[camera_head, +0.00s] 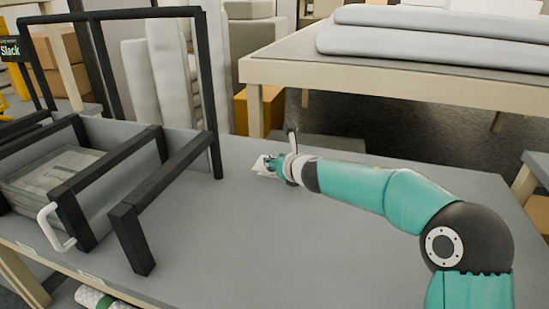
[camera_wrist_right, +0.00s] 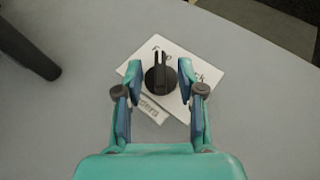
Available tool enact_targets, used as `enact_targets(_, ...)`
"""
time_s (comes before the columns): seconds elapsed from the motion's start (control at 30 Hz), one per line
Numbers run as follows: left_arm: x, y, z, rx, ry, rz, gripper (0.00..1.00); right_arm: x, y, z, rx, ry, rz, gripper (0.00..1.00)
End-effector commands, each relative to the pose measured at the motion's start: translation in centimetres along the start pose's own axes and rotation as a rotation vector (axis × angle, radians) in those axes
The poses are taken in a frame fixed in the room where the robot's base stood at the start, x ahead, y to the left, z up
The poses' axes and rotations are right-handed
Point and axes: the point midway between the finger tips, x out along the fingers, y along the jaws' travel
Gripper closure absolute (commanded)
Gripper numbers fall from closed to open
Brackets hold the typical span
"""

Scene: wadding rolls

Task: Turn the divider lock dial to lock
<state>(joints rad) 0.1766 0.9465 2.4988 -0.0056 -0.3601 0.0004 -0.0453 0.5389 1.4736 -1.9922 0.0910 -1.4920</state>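The divider lock dial shows in the right wrist view as a black round knob (camera_wrist_right: 159,78) with a raised grip bar, on a white card (camera_wrist_right: 185,57) with partly hidden lettering. In the head view the card (camera_head: 262,166) lies on the grey tabletop, and my gripper hides most of the dial. My right gripper (camera_wrist_right: 163,75) is open, its fingers on either side of the dial with gaps between. In the head view the right gripper (camera_head: 272,165) reaches in from the right, low over the table. My left gripper does not show.
A black frame (camera_head: 210,90) stands on the table (camera_head: 330,255) left of my right gripper. A drawer-like bin with a white handle (camera_head: 50,225) is at the left. A second table with grey rolls (camera_head: 420,45) stands behind. The table's front middle is clear.

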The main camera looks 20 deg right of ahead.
Motion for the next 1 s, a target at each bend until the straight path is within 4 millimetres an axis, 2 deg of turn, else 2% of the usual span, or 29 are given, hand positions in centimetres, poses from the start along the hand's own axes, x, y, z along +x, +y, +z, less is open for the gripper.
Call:
enact_targets(0.2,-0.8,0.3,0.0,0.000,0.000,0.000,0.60,2.1,-0.1,0.1,0.000,0.001,-0.001,0.61)
enact_targets(0.57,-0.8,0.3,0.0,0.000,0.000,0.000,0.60,2.6,-0.1,0.0,0.000,0.000,-0.001,0.61)
enact_targets(0.8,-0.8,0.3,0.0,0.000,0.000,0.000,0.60,2.6,-0.1,0.0,0.000,0.000,-0.001,1.00)
enact_targets(1.0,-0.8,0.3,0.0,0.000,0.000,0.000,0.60,2.6,-0.3,0.0,0.000,0.000,-0.001,1.00)
